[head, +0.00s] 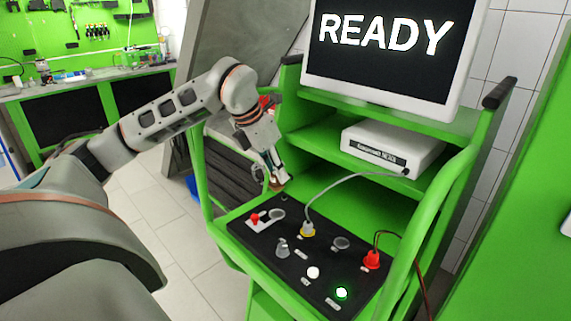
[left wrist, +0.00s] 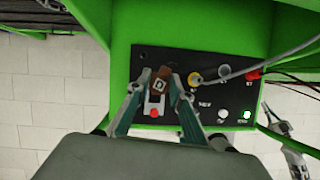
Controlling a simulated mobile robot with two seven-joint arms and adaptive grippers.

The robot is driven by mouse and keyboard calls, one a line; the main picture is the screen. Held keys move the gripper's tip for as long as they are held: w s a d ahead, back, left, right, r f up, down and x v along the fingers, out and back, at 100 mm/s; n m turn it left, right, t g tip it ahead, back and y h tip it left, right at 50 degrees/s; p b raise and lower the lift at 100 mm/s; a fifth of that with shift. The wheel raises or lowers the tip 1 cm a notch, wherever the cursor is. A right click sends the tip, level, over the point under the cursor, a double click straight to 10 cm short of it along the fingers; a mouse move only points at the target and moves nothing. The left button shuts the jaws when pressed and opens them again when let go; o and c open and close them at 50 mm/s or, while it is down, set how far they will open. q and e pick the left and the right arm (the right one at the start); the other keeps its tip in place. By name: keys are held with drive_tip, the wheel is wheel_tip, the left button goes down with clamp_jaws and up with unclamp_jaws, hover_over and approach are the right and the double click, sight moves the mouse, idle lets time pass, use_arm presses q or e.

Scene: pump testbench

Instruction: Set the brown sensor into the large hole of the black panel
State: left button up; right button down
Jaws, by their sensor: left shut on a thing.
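My left gripper (head: 274,180) is shut on the brown sensor (head: 277,186), just above the far left corner of the black panel (head: 262,237). In the left wrist view, the brown sensor (left wrist: 160,81) sits between the two fingertips, with a light mark on its top face. It overlaps the left part of the black panel (left wrist: 208,62), above the red button. Whether it touches the panel I cannot tell. Grey round spots show on the panel, one (head: 277,214) beside the red button and one (head: 341,243) farther right. I cannot tell which is the large hole. My right gripper (left wrist: 292,150) seems partly visible at lower right.
The panel carries a red button (head: 254,218), a yellow connector (head: 308,230) with a grey cable, a red connector (head: 372,260) with wires, a knob (head: 283,250), a white button (head: 313,272) and a lit green button (head: 341,292). A monitor (head: 385,85) reads READY. Green cart rails flank the panel.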

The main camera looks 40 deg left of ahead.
sight(272, 185)
use_arm(q)
drive_tip(key=shift+s+f, duration=0.2)
drive_tip(key=shift+f, duration=0.3)
drive_tip(key=shift+s+f, duration=0.1)
drive_tip(key=shift+f, duration=2.2)
drive_tip(key=shift+f+b, duration=0.35)
drive_tip(key=shift+b, duration=0.2)
drive_tip(key=shift+f, duration=0.25)
drive_tip(key=shift+f+b, duration=0.4)
use_arm(e)
drive_tip(key=shift+w+a+r+t+y, duration=0.15)
drive_tip(key=shift+w+a+r, duration=0.1)
drive_tip(key=shift+a, duration=0.2)
drive_tip(key=shift+w+a+r+t+y, duration=0.15)
drive_tip(key=shift+w+a, duration=0.1)
drive_tip(key=shift+a, duration=0.2)
drive_tip(key=shift+s+f, duration=0.1)
drive_tip(key=shift+f, duration=0.05)
